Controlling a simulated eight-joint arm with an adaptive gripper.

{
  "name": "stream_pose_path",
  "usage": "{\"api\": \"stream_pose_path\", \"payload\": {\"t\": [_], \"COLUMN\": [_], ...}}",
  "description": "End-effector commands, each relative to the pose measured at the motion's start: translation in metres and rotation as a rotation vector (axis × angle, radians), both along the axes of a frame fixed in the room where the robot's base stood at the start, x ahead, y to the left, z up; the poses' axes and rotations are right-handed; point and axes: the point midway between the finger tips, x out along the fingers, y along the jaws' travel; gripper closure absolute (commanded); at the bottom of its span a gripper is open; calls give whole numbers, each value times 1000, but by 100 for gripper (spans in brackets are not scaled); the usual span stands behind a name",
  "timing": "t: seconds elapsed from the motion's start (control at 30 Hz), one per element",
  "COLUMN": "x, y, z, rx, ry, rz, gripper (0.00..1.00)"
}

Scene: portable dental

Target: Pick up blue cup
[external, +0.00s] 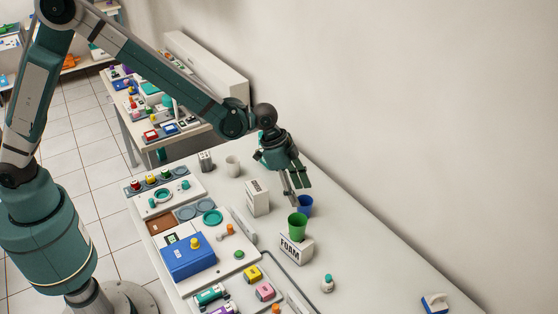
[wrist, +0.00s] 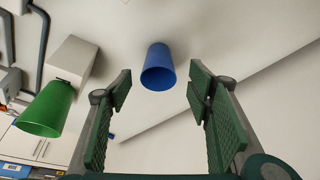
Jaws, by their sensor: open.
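The blue cup (external: 305,205) stands on the white table behind the green cup, which hides part of it in the external view. In the wrist view the blue cup (wrist: 158,68) shows near the top middle, in line with the gap between the fingers and beyond their tips. My gripper (external: 297,193) is open and empty, just above and left of the blue cup in the external view. Its two green-padded fingers (wrist: 158,88) are spread wide in the wrist view. I see no contact between the fingers and the cup.
The green cup (external: 297,226) is at the white FOAM box (external: 296,250), close in front of the blue cup. A white box (external: 257,198) stands to the left, and a white cup (external: 233,166) is farther back. The table's right side is mostly clear, with a wall behind.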

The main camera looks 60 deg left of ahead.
Motion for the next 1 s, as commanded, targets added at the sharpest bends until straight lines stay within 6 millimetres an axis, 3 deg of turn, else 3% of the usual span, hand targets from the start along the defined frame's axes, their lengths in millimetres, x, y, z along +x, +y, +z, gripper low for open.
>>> {"api": "stream_pose_path", "payload": {"t": [0.27,0.77,1.0], "x": [4,5,9], "y": [-6,-7,-14], "z": [-18,-23,-44], "rx": [0,0,0], "ry": [0,0,0], "rz": [0,0,0], "gripper": [49,49,49]}}
